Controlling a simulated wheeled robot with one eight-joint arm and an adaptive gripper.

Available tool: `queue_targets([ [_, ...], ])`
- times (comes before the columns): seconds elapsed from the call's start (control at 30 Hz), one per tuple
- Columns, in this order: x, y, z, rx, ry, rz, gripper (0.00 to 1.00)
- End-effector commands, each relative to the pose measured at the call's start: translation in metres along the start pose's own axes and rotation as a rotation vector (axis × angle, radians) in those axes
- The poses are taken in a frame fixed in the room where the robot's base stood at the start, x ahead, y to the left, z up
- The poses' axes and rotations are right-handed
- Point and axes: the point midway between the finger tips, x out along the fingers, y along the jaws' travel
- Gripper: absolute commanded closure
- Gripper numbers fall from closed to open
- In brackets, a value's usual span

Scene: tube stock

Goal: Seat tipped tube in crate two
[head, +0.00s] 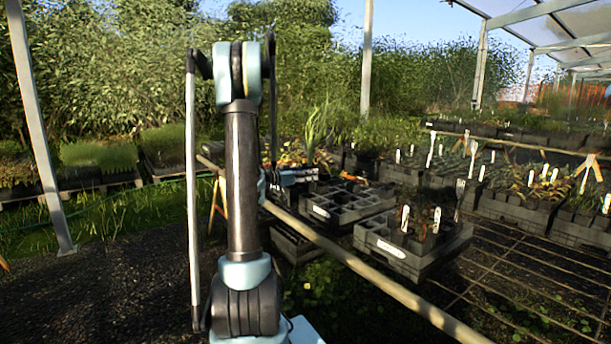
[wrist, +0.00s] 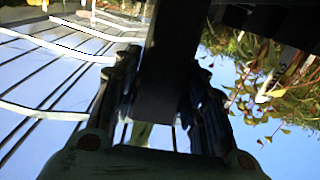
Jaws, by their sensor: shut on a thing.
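My gripper (wrist: 165,105) is shut on a dark, square-sided tube (wrist: 170,65), with a finger on each side of it in the wrist view. In the head view my gripper (head: 300,177) is small and partly behind my arm, beside a tall green-leaved plant (head: 315,130); I cannot tell whether that plant grows in the held tube. A grey crate (head: 319,211) with open square cells lies just right of the gripper. Another grey crate (head: 398,258), nearer, holds plants and white labels. I cannot read which crate is two. The tube's lower end is not clear.
A long rail (head: 385,279) runs diagonally in front of the crates. More planted crates (head: 515,208) stand on the slatted bench to the right. Bare bench slats (head: 510,275) show at the lower right. A post (head: 38,130) stands at the left.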

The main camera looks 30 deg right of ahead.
Motion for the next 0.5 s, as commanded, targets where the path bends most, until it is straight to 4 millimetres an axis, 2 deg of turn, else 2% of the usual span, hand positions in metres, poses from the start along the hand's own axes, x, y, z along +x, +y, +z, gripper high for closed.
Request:
queue_targets([
  [0.5,0.0006,0.0029,0.0046,0.000,0.000,0.001,0.89],
])
